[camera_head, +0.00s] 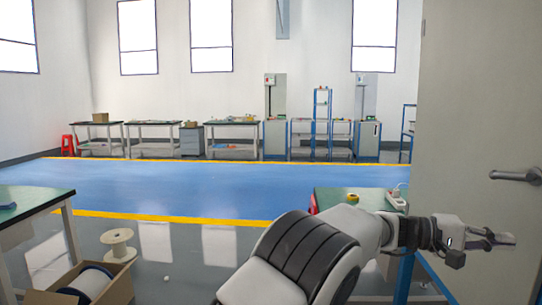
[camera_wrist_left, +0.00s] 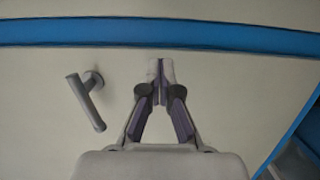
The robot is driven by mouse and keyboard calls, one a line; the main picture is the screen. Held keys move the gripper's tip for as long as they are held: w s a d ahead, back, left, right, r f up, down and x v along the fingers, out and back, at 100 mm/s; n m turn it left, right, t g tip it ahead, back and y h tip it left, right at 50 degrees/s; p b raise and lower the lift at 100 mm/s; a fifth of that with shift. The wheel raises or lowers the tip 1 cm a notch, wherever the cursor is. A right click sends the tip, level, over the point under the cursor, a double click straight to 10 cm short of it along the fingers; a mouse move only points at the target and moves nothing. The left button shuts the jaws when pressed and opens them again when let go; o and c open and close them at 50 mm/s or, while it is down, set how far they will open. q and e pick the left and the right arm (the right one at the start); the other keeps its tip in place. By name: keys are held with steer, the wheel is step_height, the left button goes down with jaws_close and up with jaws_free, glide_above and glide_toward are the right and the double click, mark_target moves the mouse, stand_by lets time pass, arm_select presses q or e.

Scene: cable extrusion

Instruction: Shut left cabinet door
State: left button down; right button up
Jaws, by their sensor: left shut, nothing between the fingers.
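A tall grey-beige cabinet door (camera_head: 465,110) fills the right edge of the head view, with a dark lever handle (camera_head: 517,176) on it. My left arm reaches from the bottom middle to the right, and my left gripper (camera_head: 508,240) is in front of the door, below the handle. In the left wrist view the gripper (camera_wrist_left: 161,72) is shut and empty, pointing over the door's pale face (camera_wrist_left: 45,120). The handle (camera_wrist_left: 85,98) lies to the left of the fingers, apart from them. I cannot tell whether the fingertips touch the door. My right gripper is not in view.
A green-topped table (camera_head: 340,197) with blue legs and a white power strip (camera_head: 397,198) stands behind my arm. A cardboard box (camera_head: 112,288) with a spool and another spool (camera_head: 118,244) are at lower left. The blue floor (camera_head: 200,188) beyond is clear.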

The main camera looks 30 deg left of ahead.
arm_select(q)
steer(key=shift+a, duration=0.1)
